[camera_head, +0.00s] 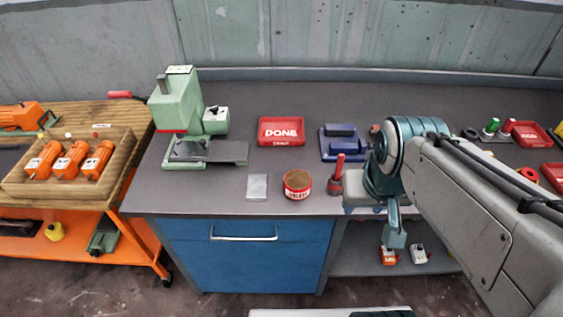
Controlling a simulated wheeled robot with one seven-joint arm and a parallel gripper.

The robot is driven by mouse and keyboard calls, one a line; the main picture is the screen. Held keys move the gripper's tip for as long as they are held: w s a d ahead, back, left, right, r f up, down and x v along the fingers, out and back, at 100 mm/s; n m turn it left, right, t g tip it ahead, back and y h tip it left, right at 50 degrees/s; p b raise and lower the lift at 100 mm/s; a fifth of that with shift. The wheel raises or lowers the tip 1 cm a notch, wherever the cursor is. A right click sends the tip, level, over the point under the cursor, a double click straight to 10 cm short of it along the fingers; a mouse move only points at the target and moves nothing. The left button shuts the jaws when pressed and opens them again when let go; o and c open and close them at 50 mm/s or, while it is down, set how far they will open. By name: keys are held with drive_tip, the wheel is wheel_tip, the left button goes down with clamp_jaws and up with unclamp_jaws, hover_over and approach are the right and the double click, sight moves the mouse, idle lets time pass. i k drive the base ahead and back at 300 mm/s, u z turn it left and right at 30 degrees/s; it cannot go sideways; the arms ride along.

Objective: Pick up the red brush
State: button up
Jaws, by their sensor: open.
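The red brush (338,170) appears to be the upright red piece near the front edge of the grey bench, with a slim handle on top and a wider red base. It stands just right of a round red tin (297,190). My gripper (394,238) hangs at the end of my arm to the right of the brush and lower in the picture, in front of the bench edge. It is open, with nothing seen between its jaws, and is apart from the brush. My arm hides the bench right of the brush.
A grey metal plate (257,187) lies left of the tin. A red DONE tray (281,131) and a blue fixture (342,143) stand behind. A green press (182,120) is at the left. Orange and white items (389,256) sit on the lower shelf.

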sight(341, 156)
drive_tip(key=z, duration=0.05)
drive_tip(key=k, duration=1.05)
drive_tip(key=u, duration=0.75)
drive_tip(key=i, duration=1.25)
drive_tip(key=z, duration=1.05)
drive_tip(key=i, duration=0.2)
drive_tip(key=z, duration=0.25)
